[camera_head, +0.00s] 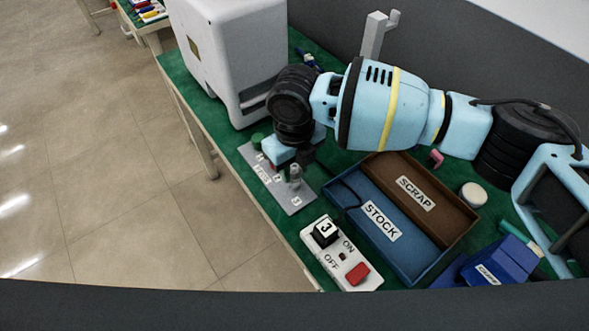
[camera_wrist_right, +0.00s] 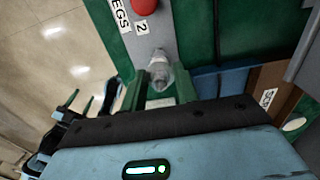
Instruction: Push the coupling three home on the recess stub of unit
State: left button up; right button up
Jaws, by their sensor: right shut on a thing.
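A grey coupling (camera_head: 295,173) stands upright at the place marked 3 on the grey peg plate (camera_head: 294,205). My right gripper (camera_head: 292,158) is over the plate. In the right wrist view the coupling (camera_wrist_right: 160,70) is between its two fingertips, and the gripper is shut on it. The coupling's lower end meets the plate or is very close to it; I cannot tell which. The white unit (camera_head: 222,50) stands behind, with a dark recess low in its front. My right wrist covers part of that recess, and I cannot see a stub. My left gripper is not in view.
Blue STOCK (camera_head: 400,268) and brown SCRAP (camera_head: 467,225) trays lie to the right. An ON/OFF switch box (camera_head: 335,262) is in front. A grey post (camera_head: 374,35) stands behind.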

jog(key=shift+s+a+r, duration=0.15)
jog(key=shift+s+r, duration=0.1)
jog(key=shift+r, duration=0.2)
jog(key=shift+s+a+r, duration=0.1)
jog(key=shift+s+r, duration=0.15)
jog(key=shift+r, duration=0.2)
jog(key=s+a+r, duration=0.1)
jog(key=s+a, duration=0.5)
jog(key=s, duration=0.7)
jog(key=shift+s+r, duration=0.2)
jog(key=shift+s, duration=0.1)
jog(key=shift+a, duration=0.1)
